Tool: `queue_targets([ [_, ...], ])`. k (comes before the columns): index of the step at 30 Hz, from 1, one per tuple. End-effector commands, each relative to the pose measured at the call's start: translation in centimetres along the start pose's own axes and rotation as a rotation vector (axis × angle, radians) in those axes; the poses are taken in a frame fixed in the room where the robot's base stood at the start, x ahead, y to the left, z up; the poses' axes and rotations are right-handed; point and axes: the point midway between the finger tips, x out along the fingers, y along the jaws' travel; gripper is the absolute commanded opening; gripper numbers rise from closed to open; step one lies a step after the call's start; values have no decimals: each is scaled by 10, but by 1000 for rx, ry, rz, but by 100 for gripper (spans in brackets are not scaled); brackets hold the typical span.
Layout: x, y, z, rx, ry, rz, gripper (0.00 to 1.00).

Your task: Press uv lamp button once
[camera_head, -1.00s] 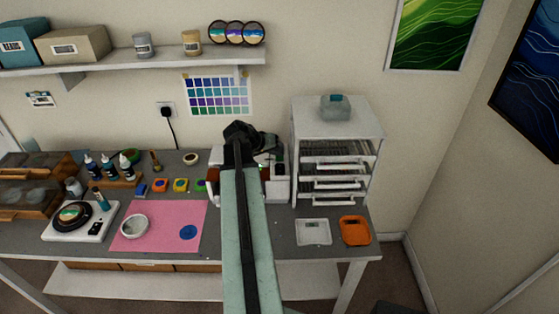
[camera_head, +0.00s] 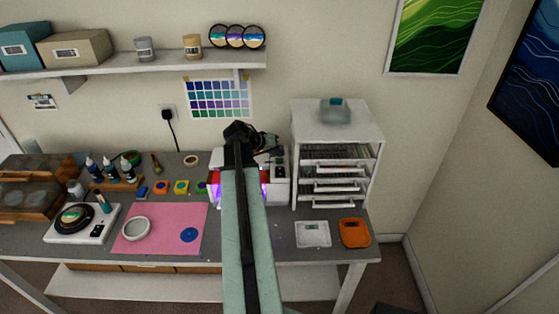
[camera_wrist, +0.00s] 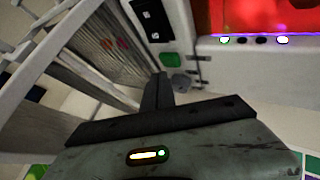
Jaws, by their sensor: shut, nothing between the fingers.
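The UV lamp (camera_head: 284,192) is a white box on the bench, partly hidden behind my arm. Purple-pink light glows at its red front window. In the wrist view, the red window (camera_wrist: 255,15) shows at upper right, above a purple-lit edge with small lights. The lamp's side panel has a black switch plate (camera_wrist: 152,20) and a green square button (camera_wrist: 171,60) below it. My gripper (camera_wrist: 158,92) is shut and empty, its fingertips close below and left of the green button. I cannot tell whether they touch it. My gripper (camera_head: 272,144) is over the lamp's top in the head view.
A white drawer cabinet (camera_head: 337,120) stands close right of the lamp. A pink mat (camera_head: 160,238) with a white ring lies left. A shelf (camera_head: 150,62) hangs above.

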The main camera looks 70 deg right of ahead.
Motion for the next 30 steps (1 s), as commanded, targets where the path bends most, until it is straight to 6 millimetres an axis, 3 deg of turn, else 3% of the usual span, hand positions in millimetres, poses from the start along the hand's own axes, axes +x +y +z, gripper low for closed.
queue_targets([
  [8,-1,1,-1,0,0,0,0],
  [23,-34,26,-25,0,0,0,0],
  [30,-34,26,-25,0,0,1,0],
])
